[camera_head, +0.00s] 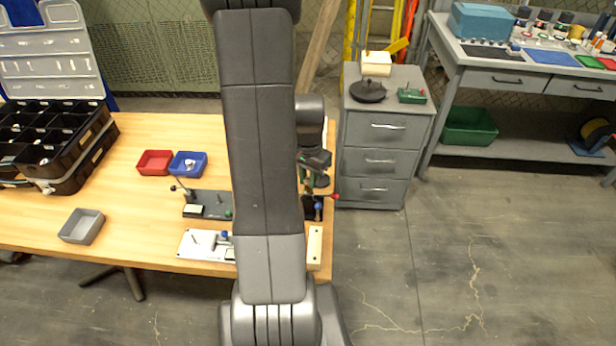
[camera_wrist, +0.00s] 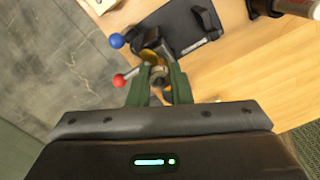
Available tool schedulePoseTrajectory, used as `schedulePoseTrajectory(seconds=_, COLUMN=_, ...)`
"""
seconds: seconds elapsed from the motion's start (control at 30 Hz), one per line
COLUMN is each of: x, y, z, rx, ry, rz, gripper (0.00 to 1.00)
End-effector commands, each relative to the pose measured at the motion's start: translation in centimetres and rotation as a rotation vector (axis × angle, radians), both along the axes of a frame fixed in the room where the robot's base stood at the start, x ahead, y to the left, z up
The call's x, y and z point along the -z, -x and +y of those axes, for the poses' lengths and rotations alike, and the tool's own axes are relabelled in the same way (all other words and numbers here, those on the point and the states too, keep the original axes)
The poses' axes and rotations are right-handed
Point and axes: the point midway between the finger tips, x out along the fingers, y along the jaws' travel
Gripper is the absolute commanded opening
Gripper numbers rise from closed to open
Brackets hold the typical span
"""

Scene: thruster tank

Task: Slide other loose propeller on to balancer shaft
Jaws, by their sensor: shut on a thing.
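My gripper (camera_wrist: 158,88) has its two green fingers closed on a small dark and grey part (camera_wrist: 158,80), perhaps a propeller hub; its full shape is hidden. In the head view my gripper (camera_head: 314,178) is over the table's right edge, partly behind my arm. Just beyond the fingers in the wrist view is a dark fixture (camera_wrist: 182,28) with a brass-coloured piece (camera_wrist: 152,48), a red ball (camera_wrist: 119,81) and a blue ball (camera_wrist: 117,41). The red ball (camera_head: 335,196) also shows in the head view. I cannot make out a balancer shaft or whether the held part touches one.
On the wooden table (camera_head: 140,225) are a red bin (camera_head: 155,162), a blue bin (camera_head: 188,165) with a small pale item, a grey tray (camera_head: 82,226), a dark fixture plate (camera_head: 207,205) and a white fixture plate (camera_head: 205,244). A grey drawer cabinet (camera_head: 385,140) stands to the right.

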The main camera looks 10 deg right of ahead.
Motion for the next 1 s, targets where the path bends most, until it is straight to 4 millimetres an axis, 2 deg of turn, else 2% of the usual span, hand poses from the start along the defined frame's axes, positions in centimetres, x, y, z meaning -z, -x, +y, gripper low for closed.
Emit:
schedulePoseTrajectory(seconds=0.2, x=0.79, y=0.00, z=0.00, rx=0.000, ry=0.000, rz=0.000, gripper=0.00)
schedulePoseTrajectory(seconds=0.5, x=0.78, y=0.00, z=0.00, rx=0.000, ry=0.000, rz=0.000, gripper=0.00)
schedulePoseTrajectory(seconds=0.53, x=0.77, y=0.00, z=0.00, rx=0.000, ry=0.000, rz=0.000, gripper=0.24)
schedulePoseTrajectory(seconds=0.63, x=0.77, y=0.00, z=0.00, rx=0.000, ry=0.000, rz=0.000, gripper=0.44)
schedulePoseTrajectory(seconds=1.0, x=0.39, y=-0.03, z=-0.01, rx=0.000, ry=0.000, rz=-0.001, gripper=0.44)
